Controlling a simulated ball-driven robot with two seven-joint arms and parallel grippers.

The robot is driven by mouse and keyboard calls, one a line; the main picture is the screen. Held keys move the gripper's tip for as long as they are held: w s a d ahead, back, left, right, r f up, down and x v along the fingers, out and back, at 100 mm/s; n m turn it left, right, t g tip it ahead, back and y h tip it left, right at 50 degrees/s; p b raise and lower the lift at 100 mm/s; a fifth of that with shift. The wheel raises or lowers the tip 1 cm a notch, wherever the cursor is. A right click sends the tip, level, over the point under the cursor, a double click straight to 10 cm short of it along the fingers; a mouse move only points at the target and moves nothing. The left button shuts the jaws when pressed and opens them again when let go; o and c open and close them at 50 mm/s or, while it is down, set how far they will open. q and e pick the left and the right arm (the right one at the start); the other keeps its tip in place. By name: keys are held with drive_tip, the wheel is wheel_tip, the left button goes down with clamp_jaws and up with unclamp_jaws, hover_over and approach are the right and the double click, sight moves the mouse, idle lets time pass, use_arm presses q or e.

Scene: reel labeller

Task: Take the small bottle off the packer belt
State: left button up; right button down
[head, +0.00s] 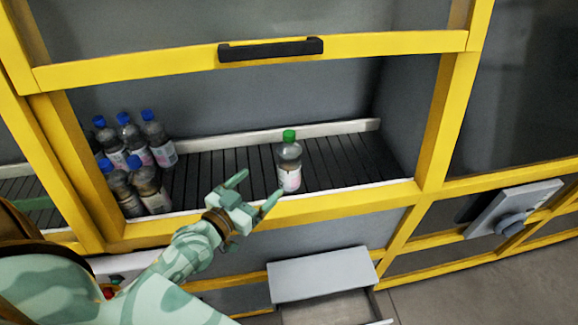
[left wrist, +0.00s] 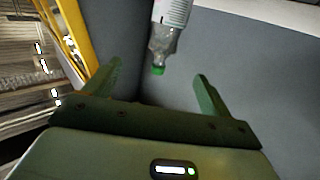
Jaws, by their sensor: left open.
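A small clear bottle (head: 289,165) with a green cap and a pale label stands upright on the dark slatted packer belt (head: 330,161), apart from the others. My left gripper (head: 256,187) is open in front of it, at the front edge of the opening, slightly left of the bottle. In the left wrist view the bottle (left wrist: 165,42) appears upside down, beyond and between the two spread fingers of the left gripper (left wrist: 158,85). Nothing is between the fingers. My right gripper is in neither view.
Several blue-capped bottles (head: 135,160) stand grouped at the belt's left end. A yellow frame surrounds the opening, with a raised door bar and black handle (head: 270,48) above. Below, a grey drawer (head: 320,275) stands open. The belt right of the small bottle is clear.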

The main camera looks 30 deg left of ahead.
sight(283, 159)
use_arm(q)
drive_tip(key=w, duration=0.3)
drive_tip(key=w+d, duration=0.1)
drive_tip(key=w, duration=0.7)
drive_tip(key=shift+d+f, duration=0.1)
drive_tip(key=shift+d, duration=0.05)
drive_tip(key=w, duration=0.5)
drive_tip(key=shift+w+d+r, duration=0.15)
drive_tip(key=shift+w+r, duration=0.05)
drive_tip(key=shift+s, duration=0.1)
drive_tip(key=shift+c, duration=0.2)
drive_tip(key=c, duration=1.5)
drive_tip(key=shift+r, duration=0.1)
clamp_jaws()
drive_tip(key=shift+r, duration=0.1)
